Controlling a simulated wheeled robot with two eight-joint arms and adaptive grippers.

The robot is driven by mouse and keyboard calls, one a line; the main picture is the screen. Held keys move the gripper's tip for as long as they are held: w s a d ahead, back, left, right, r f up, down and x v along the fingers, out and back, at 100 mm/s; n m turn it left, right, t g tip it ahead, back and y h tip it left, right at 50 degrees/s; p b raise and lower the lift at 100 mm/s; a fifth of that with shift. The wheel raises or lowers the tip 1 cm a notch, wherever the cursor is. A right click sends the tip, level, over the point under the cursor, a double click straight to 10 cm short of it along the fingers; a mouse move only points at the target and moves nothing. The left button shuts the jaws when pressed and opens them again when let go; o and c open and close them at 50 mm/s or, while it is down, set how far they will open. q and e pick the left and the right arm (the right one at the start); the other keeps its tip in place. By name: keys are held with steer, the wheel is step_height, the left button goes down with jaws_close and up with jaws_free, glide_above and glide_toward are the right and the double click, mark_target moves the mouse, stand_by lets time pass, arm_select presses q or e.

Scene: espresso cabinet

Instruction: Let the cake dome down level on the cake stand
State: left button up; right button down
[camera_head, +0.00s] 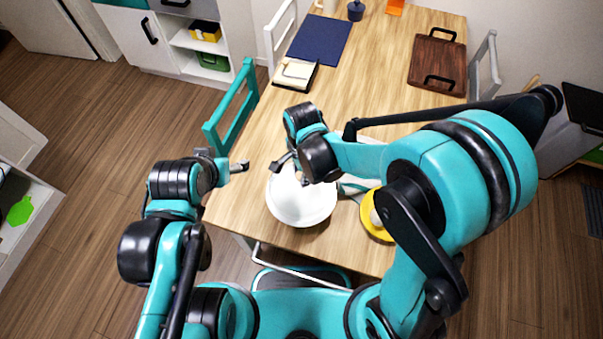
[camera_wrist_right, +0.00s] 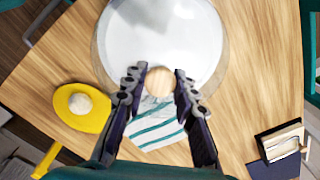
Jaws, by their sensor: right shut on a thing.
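The white cake stand (camera_head: 302,207) is a round plate near the table's front edge, partly hidden by my right gripper (camera_head: 293,170). In the right wrist view, the clear cake dome (camera_wrist_right: 226,48) shows as a faint glassy outline around the white plate (camera_wrist_right: 150,25). Its round wooden knob (camera_wrist_right: 160,80) sits between the fingers of my right gripper (camera_wrist_right: 155,88), which is shut on it. I cannot tell whether the dome's rim touches the stand. My left gripper (camera_head: 223,163) is empty left of the stand, its fingers apart.
A striped cloth (camera_wrist_right: 155,125) lies beside the stand. A yellow dish (camera_head: 384,235) with a pale ball stands to its right. A dark wooden tray (camera_head: 437,62), a blue mat (camera_head: 318,40) and a napkin holder (camera_head: 296,74) lie farther back. A teal chair (camera_head: 232,108) is at the left edge.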

steer(key=shift+f, duration=0.1)
stand_by(0.3)
steer(key=c, duration=1.1)
jaws_free()
steer(key=shift+c, duration=0.2)
steer(key=shift+o, duration=0.4)
steer(key=o, duration=0.5)
steer(key=shift+r+p, duration=2.55)
steer(key=shift+r, duration=1)
